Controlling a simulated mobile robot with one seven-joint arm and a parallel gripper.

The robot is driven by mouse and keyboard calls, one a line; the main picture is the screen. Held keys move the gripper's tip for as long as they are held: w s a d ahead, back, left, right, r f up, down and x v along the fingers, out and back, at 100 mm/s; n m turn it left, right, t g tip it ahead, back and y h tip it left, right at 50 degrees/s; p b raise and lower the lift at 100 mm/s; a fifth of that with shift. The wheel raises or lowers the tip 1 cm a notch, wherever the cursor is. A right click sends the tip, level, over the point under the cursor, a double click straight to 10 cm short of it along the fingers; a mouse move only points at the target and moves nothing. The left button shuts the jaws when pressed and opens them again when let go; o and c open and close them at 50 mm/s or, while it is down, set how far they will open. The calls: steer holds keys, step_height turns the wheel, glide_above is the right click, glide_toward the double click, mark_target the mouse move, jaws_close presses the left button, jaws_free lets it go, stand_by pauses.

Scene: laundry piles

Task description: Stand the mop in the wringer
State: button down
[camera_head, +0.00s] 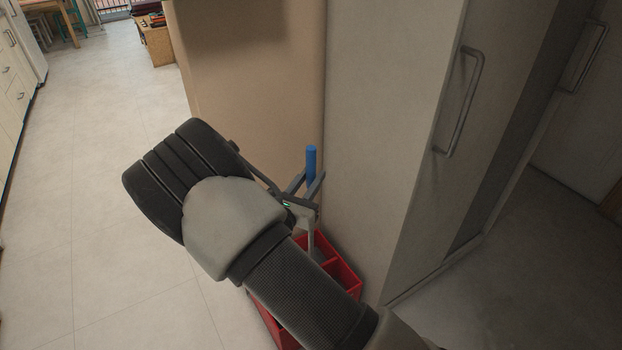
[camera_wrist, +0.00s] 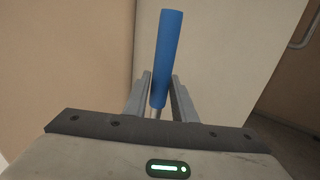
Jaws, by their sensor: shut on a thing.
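The mop shows its blue handle grip (camera_head: 311,160) in the head view, standing roughly upright just above the red bucket. My gripper (camera_head: 306,188) is shut on the mop handle just below the blue top. In the wrist view the blue grip of the mop (camera_wrist: 167,60) rises between the two fingers of my gripper (camera_wrist: 160,98), leaning slightly. The red wringer bucket (camera_head: 342,272) stands on the floor against the wall and cabinet, partly hidden behind my arm. The mop's shaft runs down into the bucket's area. Its lower end is hidden, so its seating cannot be told.
A beige wall panel (camera_head: 255,80) and a pale cabinet (camera_head: 385,120) with a metal handle (camera_head: 462,100) stand close behind and right of the bucket. Open tiled floor (camera_head: 90,200) lies to the left. A wooden box (camera_head: 158,42) stands far back.

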steer(key=c, duration=1.5)
jaws_free()
steer(key=shift+f, duration=0.15)
steer(key=shift+o, duration=0.2)
